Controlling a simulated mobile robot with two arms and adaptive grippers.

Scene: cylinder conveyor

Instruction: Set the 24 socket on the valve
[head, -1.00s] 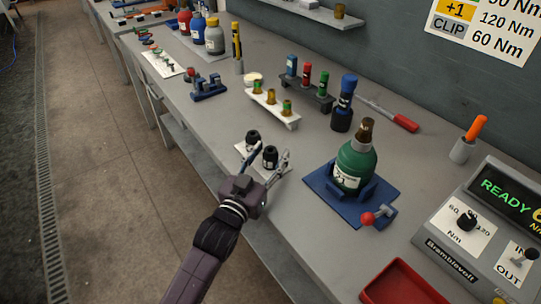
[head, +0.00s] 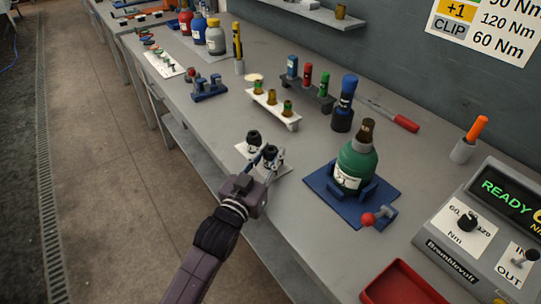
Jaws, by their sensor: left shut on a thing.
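Two black sockets are at a small white plate (head: 243,150) near the bench's front edge. My left gripper (head: 267,158) is shut on the right black socket (head: 273,153), at the plate's right side; whether it is lifted I cannot tell. The left black socket (head: 253,138) stands on the plate, free of the gripper. Size marks are too small to read. A green cylinder (head: 356,162) with a brown valve (head: 366,130) on top stands upright in a blue clamp base (head: 324,184) to the right. My right gripper is not in view.
A white rack (head: 291,124) with several brass valves is behind the sockets. A red tray (head: 401,284) and a torque unit (head: 440,236) are at the right. The bench between plate and clamp is clear.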

